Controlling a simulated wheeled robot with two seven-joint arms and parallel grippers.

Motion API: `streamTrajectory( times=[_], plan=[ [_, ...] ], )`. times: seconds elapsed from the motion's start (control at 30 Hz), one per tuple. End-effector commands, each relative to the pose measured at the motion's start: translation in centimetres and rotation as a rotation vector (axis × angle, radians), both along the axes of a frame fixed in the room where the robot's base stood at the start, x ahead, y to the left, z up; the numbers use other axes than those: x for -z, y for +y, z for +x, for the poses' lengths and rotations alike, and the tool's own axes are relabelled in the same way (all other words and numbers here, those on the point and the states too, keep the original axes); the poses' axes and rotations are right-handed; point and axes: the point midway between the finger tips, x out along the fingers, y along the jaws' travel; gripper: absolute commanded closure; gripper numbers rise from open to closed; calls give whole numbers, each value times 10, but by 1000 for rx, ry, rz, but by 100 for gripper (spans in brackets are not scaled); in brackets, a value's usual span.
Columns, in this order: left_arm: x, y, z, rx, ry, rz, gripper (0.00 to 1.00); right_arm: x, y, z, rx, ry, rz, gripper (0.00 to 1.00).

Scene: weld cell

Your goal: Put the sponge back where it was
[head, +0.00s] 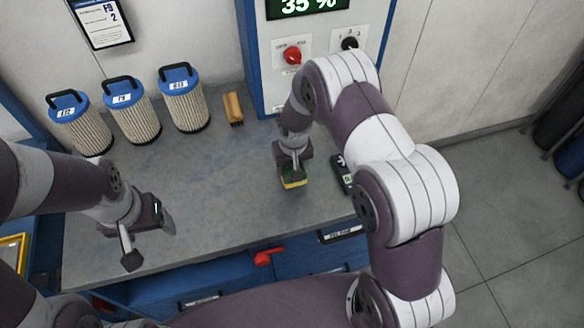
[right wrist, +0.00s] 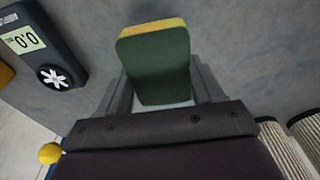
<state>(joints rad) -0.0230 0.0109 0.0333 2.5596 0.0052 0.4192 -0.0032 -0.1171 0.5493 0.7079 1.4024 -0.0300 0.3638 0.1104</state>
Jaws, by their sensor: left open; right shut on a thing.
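The sponge (head: 294,181), green on one face and yellow on the other, is held in my right gripper (head: 291,166) over the right part of the grey worktop (head: 215,195). In the right wrist view the sponge (right wrist: 158,65) sits between the two fingers, its green face toward the camera. Whether it touches the worktop I cannot tell. My left gripper (head: 150,241) is open and empty above the worktop's front left.
Several pleated filters with blue caps (head: 133,112) stand at the back left. A wooden-backed brush (head: 233,108) lies right of them. A dark handheld meter (head: 341,174) lies just right of the sponge; its screen shows in the wrist view (right wrist: 27,40). The worktop's middle is clear.

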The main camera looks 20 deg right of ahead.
Motion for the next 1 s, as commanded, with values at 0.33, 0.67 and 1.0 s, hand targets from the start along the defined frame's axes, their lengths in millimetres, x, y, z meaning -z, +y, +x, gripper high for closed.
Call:
streamTrajectory(
  times=[0.33,0.67,1.0],
  plan=[
    [-19,0,0,0,0,0,26,43,1,4,0,0,0,71],
    [-14,0,0,0,1,0,26,47,1,4,0,-1,0,30],
    [-16,0,0,0,0,0,26,45,1,4,0,-1,0,8]
  ],
)
